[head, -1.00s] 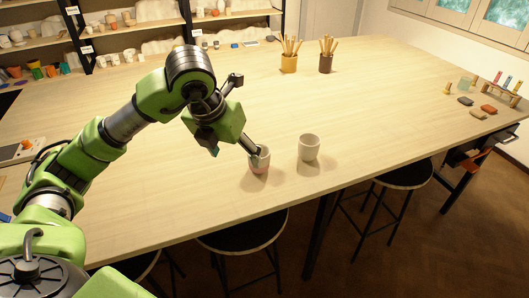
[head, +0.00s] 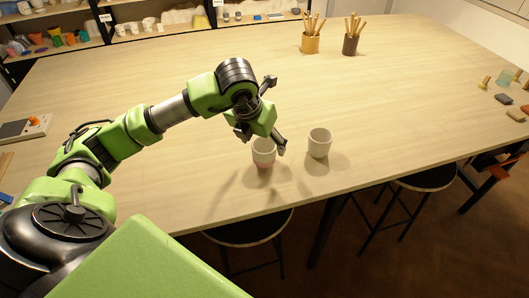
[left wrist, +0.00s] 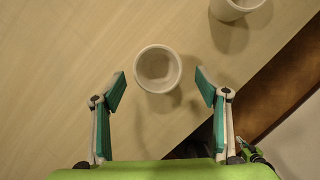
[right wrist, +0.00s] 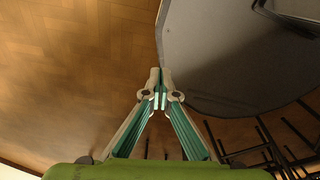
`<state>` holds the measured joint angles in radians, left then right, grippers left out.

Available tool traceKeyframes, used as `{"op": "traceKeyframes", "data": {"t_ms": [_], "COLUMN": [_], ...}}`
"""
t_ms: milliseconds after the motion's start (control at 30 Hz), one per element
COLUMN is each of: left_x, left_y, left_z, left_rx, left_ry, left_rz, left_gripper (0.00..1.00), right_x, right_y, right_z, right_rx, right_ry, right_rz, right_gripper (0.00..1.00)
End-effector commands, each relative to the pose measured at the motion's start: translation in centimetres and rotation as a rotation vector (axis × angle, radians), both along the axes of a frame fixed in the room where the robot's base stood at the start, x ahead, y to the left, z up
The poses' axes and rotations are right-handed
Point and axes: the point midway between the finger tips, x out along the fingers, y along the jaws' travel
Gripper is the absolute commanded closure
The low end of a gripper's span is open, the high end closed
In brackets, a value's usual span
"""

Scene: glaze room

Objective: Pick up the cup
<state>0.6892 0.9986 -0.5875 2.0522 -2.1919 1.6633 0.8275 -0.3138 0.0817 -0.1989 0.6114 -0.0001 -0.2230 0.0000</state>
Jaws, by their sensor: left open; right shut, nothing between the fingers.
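Two pale cups stand upright on the wooden table. The left cup (head: 263,155) has a pinkish lower part; the right cup (head: 319,144) is plain off-white. My left gripper (head: 272,114) is open above the left cup, one finger showing at that cup's right edge. In the left wrist view, one cup (left wrist: 158,69) lies between and slightly beyond the open fingertips (left wrist: 160,80), with nothing gripped. The other cup (left wrist: 236,6) is cut off at the top right. My right gripper (right wrist: 161,75) is shut and empty, seen only in the right wrist view.
The table (head: 180,100) has free room around the cups; its front edge is close to them. Two tool pots (head: 310,42) (head: 350,44) stand farther back. Stools (head: 249,229) (head: 428,178) are by the front edge. Shelves with pottery (head: 140,24) are at the back.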

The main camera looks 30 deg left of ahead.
Motion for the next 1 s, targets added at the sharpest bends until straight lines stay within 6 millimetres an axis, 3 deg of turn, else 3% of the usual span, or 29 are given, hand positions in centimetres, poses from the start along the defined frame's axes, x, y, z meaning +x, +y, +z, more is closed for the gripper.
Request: {"op": "traceKeyframes", "data": {"t_ms": [233, 400, 667, 833, 1000], "left_x": [0.9, 1.7, 1.8, 1.8, 1.8], "left_y": [0.5, 0.5, 0.5, 0.5, 0.5], "left_z": [-2.7, -4.6, -4.9, -4.9, -4.8], "left_rx": [0.0, -0.001, 0.0, 0.0, 0.001], "left_ry": [0.008, 0.003, 0.001, 0.001, -0.001], "left_rz": [0.002, -0.001, -0.001, -0.001, -0.001], "left_gripper": [0.32, 0.32, 0.32, 0.77, 0.78], "right_x": [3.0, 2.6, 1.5, 1.5, 1.5], "right_y": [0.2, 0.2, 0.2, 0.2, 0.4], "right_z": [2.4, 2.7, 2.5, 2.5, 2.5], "right_rx": [0.004, 0.004, 0.004, 0.003, 0.006], "right_ry": [-0.043, -0.038, -0.022, -0.021, -0.021], "right_rz": [0.001, 0.001, 0.002, 0.002, 0.001], "right_gripper": [1.0, 1.0, 1.0, 1.0, 1.0]}}
